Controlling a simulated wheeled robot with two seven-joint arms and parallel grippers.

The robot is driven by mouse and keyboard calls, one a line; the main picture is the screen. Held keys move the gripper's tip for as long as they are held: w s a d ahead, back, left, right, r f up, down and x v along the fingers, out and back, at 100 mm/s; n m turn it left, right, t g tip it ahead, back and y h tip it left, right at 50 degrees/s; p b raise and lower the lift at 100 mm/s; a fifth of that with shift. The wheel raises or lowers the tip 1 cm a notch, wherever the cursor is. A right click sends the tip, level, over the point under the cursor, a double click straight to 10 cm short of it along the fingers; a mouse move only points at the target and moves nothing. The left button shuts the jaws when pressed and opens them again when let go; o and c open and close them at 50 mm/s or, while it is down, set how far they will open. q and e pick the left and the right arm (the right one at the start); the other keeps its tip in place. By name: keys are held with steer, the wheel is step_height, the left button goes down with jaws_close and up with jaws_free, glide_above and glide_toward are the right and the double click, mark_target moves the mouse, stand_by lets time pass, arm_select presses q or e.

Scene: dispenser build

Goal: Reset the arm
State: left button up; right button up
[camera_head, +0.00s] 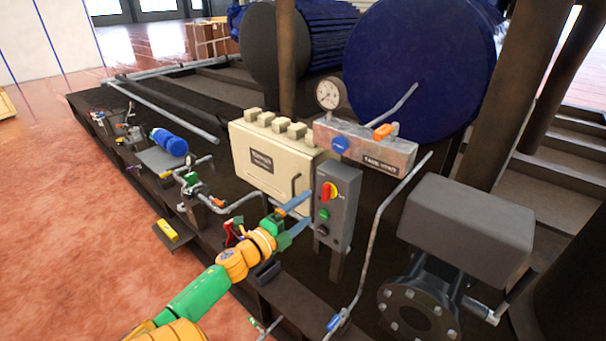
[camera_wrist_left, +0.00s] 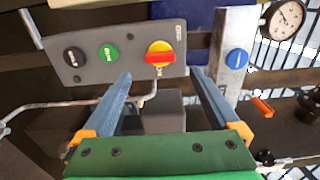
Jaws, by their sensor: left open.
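My left arm, green and orange, reaches in from the lower left in the head view. Its gripper (camera_head: 304,214) is at the left side of a grey control box (camera_head: 336,212) with a red-and-yellow rotary switch (camera_head: 328,191), a green button (camera_head: 323,214) and a black button (camera_head: 322,230). In the left wrist view the two blue-grey fingers (camera_wrist_left: 160,82) are spread apart with nothing held between them. The red-and-yellow switch (camera_wrist_left: 160,56) shows beyond and between the fingertips. I cannot tell whether a finger touches the box. My right gripper is in neither view.
A beige cabinet (camera_head: 262,160) stands behind the gripper. A gauge (camera_head: 330,93) and a metal block with a blue knob (camera_head: 340,145) are behind the box. A bent pipe (camera_head: 374,235) and a dark valve unit (camera_head: 465,230) are at right. Open floor (camera_head: 70,220) lies left.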

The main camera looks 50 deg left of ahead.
arm_select(q)
steer(key=shift+f, duration=0.15)
steer(key=s+d+f+n+g+p, duration=0.1)
steer(key=s+d+f+n+g, duration=0.2)
steer(key=f, duration=0.5)
steer(key=s+d+f+n+g+y+p, duration=0.1)
steer(key=s+f+n+g+p, duration=0.2)
steer(key=s+f, duration=0.45)
steer(key=s+d+f+n+g, duration=0.2)
steer(key=s+f+n+g, duration=0.15)
steer(key=f, duration=0.65)
steer(key=s+d+f+n+g+h+p, duration=0.1)
steer(key=s+d+f+n+g, duration=0.1)
steer(key=s+d, duration=0.6)
steer(key=s+d+f+n+g+h+p, duration=0.1)
steer(key=s+d+f+n+g, duration=0.2)
steer(key=s, duration=0.9)
steer(key=d+f+g, duration=0.2)
steer(key=d+f, duration=0.2)
steer(key=d, duration=0.1)
steer(key=shift+d+f+h+p, duration=0.3)
steer(key=shift+d+h, duration=0.1)
steer(key=shift+s+g, duration=0.1)
steer(key=shift+g, duration=0.15)
